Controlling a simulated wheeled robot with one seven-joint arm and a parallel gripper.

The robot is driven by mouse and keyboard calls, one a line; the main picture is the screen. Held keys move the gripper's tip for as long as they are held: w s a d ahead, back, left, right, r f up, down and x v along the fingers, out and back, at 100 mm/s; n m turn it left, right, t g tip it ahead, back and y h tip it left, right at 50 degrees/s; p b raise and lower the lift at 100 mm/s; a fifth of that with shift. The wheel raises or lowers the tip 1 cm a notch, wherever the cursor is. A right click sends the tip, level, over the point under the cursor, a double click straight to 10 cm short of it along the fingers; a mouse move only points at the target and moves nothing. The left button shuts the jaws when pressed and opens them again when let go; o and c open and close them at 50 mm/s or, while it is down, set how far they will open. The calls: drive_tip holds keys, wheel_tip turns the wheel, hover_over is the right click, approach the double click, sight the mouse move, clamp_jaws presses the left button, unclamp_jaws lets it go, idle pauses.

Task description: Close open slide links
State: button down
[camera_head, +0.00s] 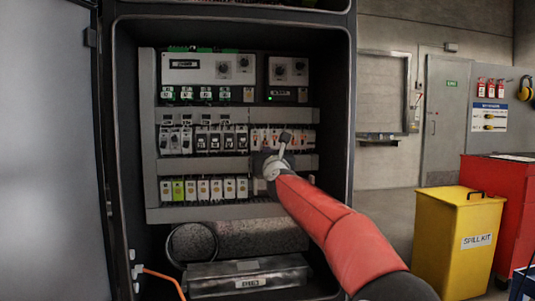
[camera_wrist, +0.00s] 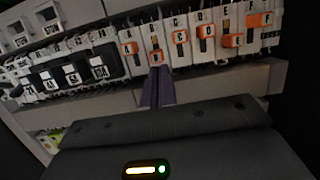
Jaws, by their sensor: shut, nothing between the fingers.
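A row of white slide links (camera_head: 266,137) with orange sliders stands at the right of the cabinet's middle rail. In the wrist view, the second slider from the left (camera_wrist: 156,57) and the second from the right (camera_wrist: 231,41) sit lower than the others. The leftmost slider (camera_wrist: 130,48), the third (camera_wrist: 180,37), the fourth (camera_wrist: 207,30) and the rightmost (camera_wrist: 254,20) sit higher in their slots. My gripper (camera_wrist: 156,72) is shut and empty, its tips just below the second slider. I cannot tell whether they touch it. In the head view my arm hides the fingertips.
Dark labelled modules (camera_wrist: 75,75) stand left of the links. Grey wiring ducts (camera_head: 200,166) run above and below the row. The cabinet's right side wall (camera_head: 340,120) is close to my arm. A yellow spill kit bin (camera_head: 455,240) stands outside at right.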

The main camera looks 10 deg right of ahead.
wheel_tip(320, 180, up, 2)
drive_tip(key=shift+r+p, duration=0.2)
drive_tip(key=shift+p, duration=0.4)
drive_tip(key=shift+f, duration=0.1)
